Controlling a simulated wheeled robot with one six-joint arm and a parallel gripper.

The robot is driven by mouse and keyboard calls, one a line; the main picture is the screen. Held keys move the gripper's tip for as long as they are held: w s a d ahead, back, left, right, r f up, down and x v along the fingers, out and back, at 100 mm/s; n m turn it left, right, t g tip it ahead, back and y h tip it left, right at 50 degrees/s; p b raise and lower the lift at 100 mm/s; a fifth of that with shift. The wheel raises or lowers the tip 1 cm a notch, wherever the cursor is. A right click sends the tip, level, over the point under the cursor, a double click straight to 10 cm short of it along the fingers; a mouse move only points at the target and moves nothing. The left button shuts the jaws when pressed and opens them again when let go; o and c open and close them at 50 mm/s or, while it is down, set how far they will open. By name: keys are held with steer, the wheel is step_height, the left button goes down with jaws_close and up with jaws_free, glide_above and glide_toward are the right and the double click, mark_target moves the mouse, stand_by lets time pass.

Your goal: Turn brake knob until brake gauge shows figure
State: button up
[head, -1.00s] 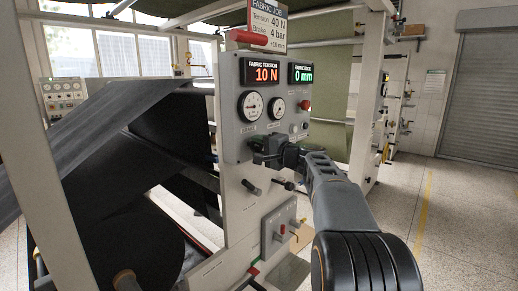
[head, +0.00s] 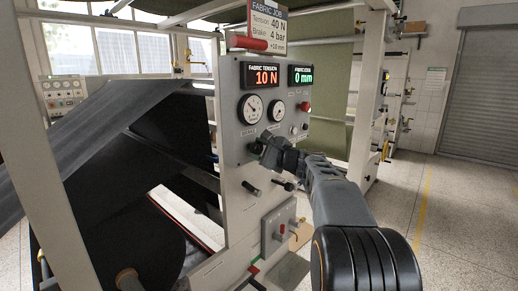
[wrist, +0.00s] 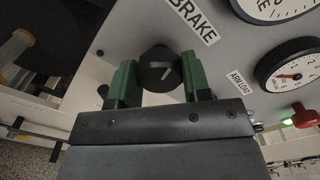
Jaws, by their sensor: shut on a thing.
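The black brake knob (wrist: 160,72), with a pale pointer line, sits on the grey panel under the BRAKE label (wrist: 193,20) in the wrist view. My gripper (wrist: 160,80) has its two green-padded fingers on either side of the knob and is shut on it. In the head view my gripper (head: 262,148) is at the panel's lower left and hides most of the knob. The brake gauge (head: 252,108) is the larger white dial above it; its reading is too small to tell. It is partly cut off in the wrist view (wrist: 280,6). The job card (head: 267,24) reads Tension 40 N, Brake 4 bar.
The tension display (head: 266,76) shows 10 N and the other display (head: 302,76) 0 mm. The arm load gauge (head: 277,111) and a red button (head: 305,107) are to the right. Black handles (head: 284,185) protrude below the panel. Dark fabric (head: 110,120) hangs at left.

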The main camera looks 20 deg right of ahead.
stand_by(0.4)
steer(key=o, duration=0.9)
steer(key=shift+m, duration=0.3)
steer(key=shift+o, duration=0.2)
steer(key=b+v, duration=0.2)
steer(key=v, duration=1.1)
steer(key=shift+s, duration=0.4)
steer(key=shift+d, duration=0.1)
